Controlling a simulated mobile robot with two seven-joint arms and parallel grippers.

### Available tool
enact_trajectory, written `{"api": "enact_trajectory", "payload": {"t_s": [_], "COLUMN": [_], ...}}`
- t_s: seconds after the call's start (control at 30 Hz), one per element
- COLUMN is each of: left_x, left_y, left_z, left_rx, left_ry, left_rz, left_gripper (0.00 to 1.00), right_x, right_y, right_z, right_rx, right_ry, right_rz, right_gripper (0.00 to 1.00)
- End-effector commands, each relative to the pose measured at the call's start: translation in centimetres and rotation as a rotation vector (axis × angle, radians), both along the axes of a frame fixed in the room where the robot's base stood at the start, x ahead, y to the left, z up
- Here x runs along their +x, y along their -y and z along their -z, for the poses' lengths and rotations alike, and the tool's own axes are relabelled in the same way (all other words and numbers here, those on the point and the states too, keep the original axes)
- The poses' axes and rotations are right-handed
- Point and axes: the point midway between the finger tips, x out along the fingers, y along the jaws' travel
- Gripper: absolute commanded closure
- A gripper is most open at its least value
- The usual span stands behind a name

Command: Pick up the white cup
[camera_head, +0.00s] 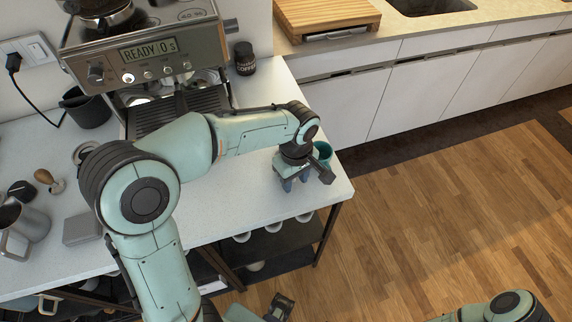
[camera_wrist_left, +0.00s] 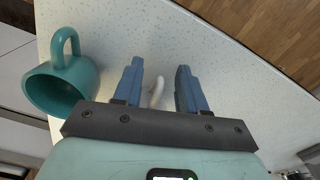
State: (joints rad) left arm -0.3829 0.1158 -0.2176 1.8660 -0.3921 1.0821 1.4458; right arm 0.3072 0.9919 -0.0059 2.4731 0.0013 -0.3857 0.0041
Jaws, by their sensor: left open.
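My left gripper (camera_head: 290,182) is low over the right end of the white countertop in the head view, jaws apart. In the left wrist view the two blue fingers (camera_wrist_left: 160,88) point down at the speckled top. A small curved white piece (camera_wrist_left: 156,92) shows between them, close to the left finger; it looks like a cup handle. The rest of that white thing is hidden behind the gripper. In the head view the gripper covers this spot, and I see no white cup on the counter.
A teal cup (camera_wrist_left: 62,82) stands just beside the left gripper; it also shows in the head view (camera_head: 323,152). White cups (camera_head: 274,227) sit on the shelf below. An espresso machine (camera_head: 150,60) and a dark jar (camera_head: 245,58) stand behind. The counter's right edge is close.

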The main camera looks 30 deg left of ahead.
Motion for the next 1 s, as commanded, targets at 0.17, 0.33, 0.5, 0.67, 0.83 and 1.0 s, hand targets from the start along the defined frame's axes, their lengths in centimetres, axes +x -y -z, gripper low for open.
{"api": "enact_trajectory", "payload": {"t_s": [0.17, 0.33, 0.5, 0.67, 0.83, 1.0], "left_x": [0.0, 0.0, 0.0, 0.0, 0.1, 0.1], "left_y": [0.0, 0.0, 0.0, 0.0, 0.0, 0.0], "left_z": [0.2, 0.2, 0.2, 0.1, -0.5, -2.7], "left_rx": [0.000, 0.000, 0.000, 0.000, 0.000, -0.001], "left_ry": [0.000, 0.000, 0.001, 0.001, 0.003, 0.005], "left_rz": [0.000, 0.000, 0.000, 0.000, 0.000, 0.000], "left_gripper": [0.59, 0.91, 1.00, 1.00, 1.00, 1.00], "right_x": [0.0, 0.0, 0.0, 0.0, 0.1, 0.2], "right_y": [0.0, 0.0, 0.0, 0.0, 0.0, 0.0], "right_z": [0.0, 0.0, 0.0, 0.0, -0.1, -0.5], "right_rx": [0.000, 0.000, 0.000, 0.000, 0.000, 0.000], "right_ry": [0.000, 0.000, 0.000, 0.000, 0.001, 0.002], "right_rz": [0.000, 0.000, 0.000, 0.000, 0.000, 0.000], "right_gripper": [0.39, 0.39, 0.39, 0.39, 0.39, 0.39]}}
